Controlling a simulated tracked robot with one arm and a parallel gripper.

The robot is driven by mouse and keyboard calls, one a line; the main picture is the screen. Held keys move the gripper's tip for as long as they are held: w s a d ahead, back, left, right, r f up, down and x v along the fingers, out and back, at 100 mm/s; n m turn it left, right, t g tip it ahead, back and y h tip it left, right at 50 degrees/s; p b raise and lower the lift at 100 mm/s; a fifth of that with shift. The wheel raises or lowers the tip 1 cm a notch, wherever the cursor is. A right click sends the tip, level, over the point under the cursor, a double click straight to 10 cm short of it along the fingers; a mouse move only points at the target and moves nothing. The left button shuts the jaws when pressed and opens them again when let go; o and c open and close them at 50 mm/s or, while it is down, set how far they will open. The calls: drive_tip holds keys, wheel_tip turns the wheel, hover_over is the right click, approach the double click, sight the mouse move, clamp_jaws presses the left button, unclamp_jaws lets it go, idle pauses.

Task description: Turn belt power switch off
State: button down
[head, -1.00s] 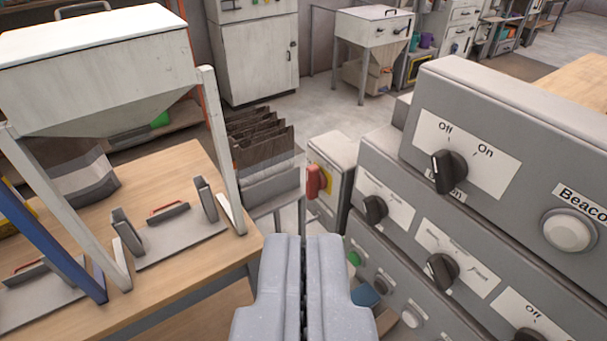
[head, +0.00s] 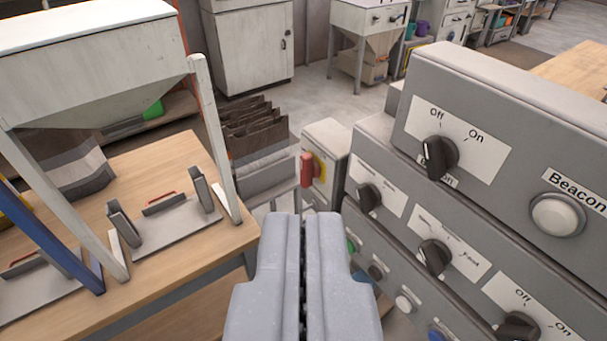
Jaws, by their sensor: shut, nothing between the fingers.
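My gripper (head: 305,218) is shut and empty at the bottom middle, in front of the grey control panel (head: 490,80). No label that I can read says belt power. A red handle (head: 307,170) on a yellow plate is on the side of a small grey box, beyond my fingertips; it hangs roughly upright. A black knob (head: 440,157) on the top panel has an Off/On plate and points up-left, toward Off. Another Off/On knob (head: 518,327) is at the lower right, partly cut off. My gripper appears apart from all of these.
More black knobs (head: 369,197) and (head: 434,255) and small buttons (head: 404,303) cover the lower panel. A white beacon button (head: 558,214) is at the right. A wooden table (head: 180,275) with a hopper (head: 95,60) stands left. A bag rack (head: 275,180) is behind.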

idle(0.3)
drive_tip(key=c, duration=1.5)
unclamp_jaws()
drive_tip(key=shift+w, duration=0.15)
drive_tip(key=shift+o, duration=0.9)
drive_tip(key=w+a+f+g+h, duration=0.1)
drive_tip(key=w+h, duration=0.1)
drive_tip(key=w, duration=1.6)
drive_tip(key=shift+f+h+b, duration=0.15)
drive_tip(key=shift+h+b, duration=0.15)
drive_tip(key=shift+b, duration=0.1)
drive_tip(key=w+a+f+m+h+b, duration=0.1)
drive_tip(key=w+a+f+m+h, duration=0.2)
drive_tip(key=w+f, duration=0.45)
drive_tip(key=w+a+f+h, duration=0.3)
drive_tip(key=w+a+f, duration=0.1)
drive_tip(key=w, duration=0.6)
drive_tip(key=m+g+h+b, duration=0.1)
drive_tip(key=m+g+h, duration=0.3)
drive_tip(key=m+h, duration=0.3)
approach(301, 167)
drive_tip(key=shift+m+y, duration=0.4)
drive_tip(key=shift+m, duration=0.1)
drive_tip(key=x, duration=0.2)
drive_tip(key=b+x, duration=0.1)
drive_tip(key=x, duration=0.2)
drive_tip(key=r+x, duration=0.1)
drive_tip(key=x, duration=0.1)
drive_tip(key=shift+d, duration=0.35)
drive_tip(key=shift+x, duration=0.85)
